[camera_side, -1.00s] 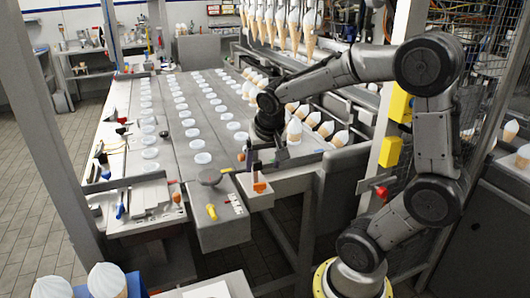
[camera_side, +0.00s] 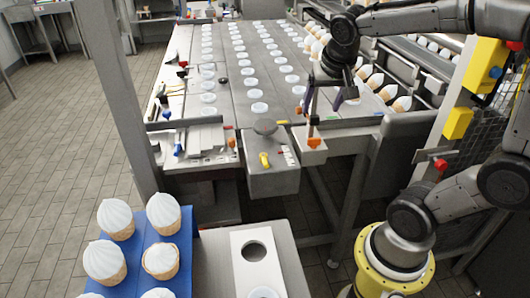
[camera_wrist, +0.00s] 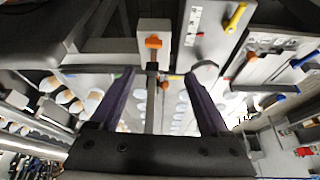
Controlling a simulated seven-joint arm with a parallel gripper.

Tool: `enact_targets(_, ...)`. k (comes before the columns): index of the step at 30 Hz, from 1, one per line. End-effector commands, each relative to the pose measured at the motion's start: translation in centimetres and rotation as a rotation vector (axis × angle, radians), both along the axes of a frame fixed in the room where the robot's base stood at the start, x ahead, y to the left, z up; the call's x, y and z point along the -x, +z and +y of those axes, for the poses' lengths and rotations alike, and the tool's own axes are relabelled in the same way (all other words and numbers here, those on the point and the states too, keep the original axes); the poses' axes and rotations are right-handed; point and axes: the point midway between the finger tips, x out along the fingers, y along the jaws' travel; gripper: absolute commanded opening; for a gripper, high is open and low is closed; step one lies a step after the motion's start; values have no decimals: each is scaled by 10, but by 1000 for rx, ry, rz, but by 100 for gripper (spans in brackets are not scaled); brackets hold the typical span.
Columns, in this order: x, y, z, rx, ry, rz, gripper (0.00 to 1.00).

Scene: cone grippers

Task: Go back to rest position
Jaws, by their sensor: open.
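My gripper (camera_side: 324,106) hangs fingers-down from my arm near the front right end of the conveyor table (camera_side: 235,130). Its two dark purple fingers are spread apart. In the wrist view my gripper (camera_wrist: 158,74) shows a clear gap between the fingers and nothing held. A thin post with an orange knob (camera_wrist: 153,42) shows between the fingers in that view. In the side view the orange-knobbed block (camera_side: 313,143) lies just below the gripper.
A blue tray (camera_side: 186,280) with several white-topped cones (camera_side: 163,212) stands at front left. A white plate with a round hole (camera_side: 257,252) lies beside it. Rows of white cups (camera_side: 260,108) line the conveyor. More cones (camera_side: 375,81) lie in racks at right. A grey post (camera_side: 115,90) rises at left.

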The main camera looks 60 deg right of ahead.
Motion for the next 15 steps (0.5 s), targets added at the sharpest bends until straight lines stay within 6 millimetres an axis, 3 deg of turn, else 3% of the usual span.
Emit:
enact_targets(3,12,22,34,-3,98,-71,80)
enact_targets(6,36,29,67,-9,251,-105,80)
enact_targets(12,89,14,116,3,615,-121,80)
enact_targets(15,106,0,126,17,746,-100,80)
